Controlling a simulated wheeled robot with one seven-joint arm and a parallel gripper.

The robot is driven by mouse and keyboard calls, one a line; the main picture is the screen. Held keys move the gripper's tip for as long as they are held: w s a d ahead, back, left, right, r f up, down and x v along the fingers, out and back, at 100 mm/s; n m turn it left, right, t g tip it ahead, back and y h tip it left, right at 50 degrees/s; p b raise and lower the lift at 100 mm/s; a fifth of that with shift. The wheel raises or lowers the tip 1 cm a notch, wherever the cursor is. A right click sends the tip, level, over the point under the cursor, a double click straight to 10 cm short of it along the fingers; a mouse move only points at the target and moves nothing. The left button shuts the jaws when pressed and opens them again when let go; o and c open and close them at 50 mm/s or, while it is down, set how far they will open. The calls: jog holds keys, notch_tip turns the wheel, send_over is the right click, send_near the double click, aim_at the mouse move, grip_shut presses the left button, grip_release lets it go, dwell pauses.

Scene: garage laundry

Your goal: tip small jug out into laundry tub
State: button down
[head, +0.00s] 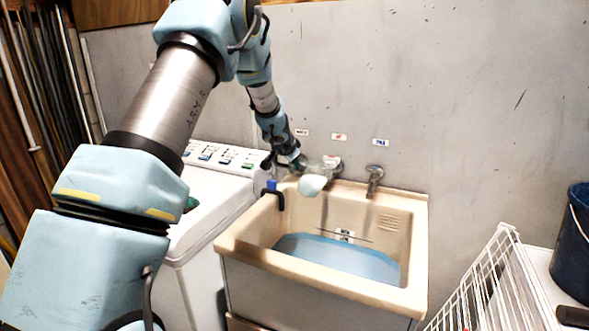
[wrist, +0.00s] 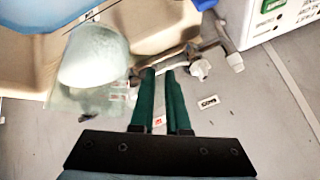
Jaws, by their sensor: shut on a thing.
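The small jug, clear with a pale greenish-white part (head: 312,186), is at the tip of my arm, above the back left of the laundry tub (head: 240,245). It looks tilted in the wrist view (wrist: 92,60); whether anything is flowing from it cannot be told. My gripper (head: 298,163) is shut on the jug near its side. In the wrist view its two dark green fingers (wrist: 160,72) stand close together beside the jug; the exact grip point is hidden. The cream tub holds blue water (head: 340,257).
Taps (head: 374,172) stand along the tub's back edge, close to the jug, against the grey wall. A white washing machine (head: 212,210) is left of the tub. A white wire rack (head: 490,285) and a dark bucket (head: 572,245) are at the right.

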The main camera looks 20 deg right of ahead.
jog(key=shift+s+d+r+m+t+y+b, duration=0.1)
jog(key=shift+r+m+t+y+b, duration=0.15)
jog(key=shift+b, duration=0.95)
jog(key=shift+s+d+m+t+y+b, duration=0.15)
jog(key=shift+t+b, duration=0.2)
jog(key=shift+b, duration=0.8)
jog(key=shift+s+d+r+m+t+y+b, duration=0.15)
jog(key=shift+s+r+m+t+y+b, duration=0.2)
jog(key=shift+b, duration=0.75)
jog(key=shift+d+r+m+t+y+b, duration=0.15)
jog(key=shift+t+b, duration=0.3)
jog(key=shift+b, duration=0.6)
jog(key=shift+s+d+r+t+b, duration=0.25)
jog(key=shift+t+b, duration=0.15)
jog(key=shift+b, duration=0.3)
jog(key=shift+s+d+m+t+y+b, duration=0.2)
jog(key=shift+s+m+t+y+b, duration=0.1)
jog(key=shift+m+y+b, duration=0.15)
jog(key=shift+s+d+r+m+t+y, duration=0.35)
jog(key=shift+s+d+m+t, duration=0.25)
jog(key=shift+s+t, duration=0.15)
jog(key=shift+s+d+r+m+t+y+b, duration=0.25)
jog(key=shift+s+d+r+m+t+b, duration=0.55)
jog(key=shift+b, duration=1.55)
jog(key=shift+s+d+r+m+t+y+b, duration=0.35)
jog(key=shift+s+d+r+t+b, duration=0.6)
jog(key=shift+b, duration=1.35)
jog(key=shift+s+a, duration=0.1)
jog(key=shift+s, duration=0.05)
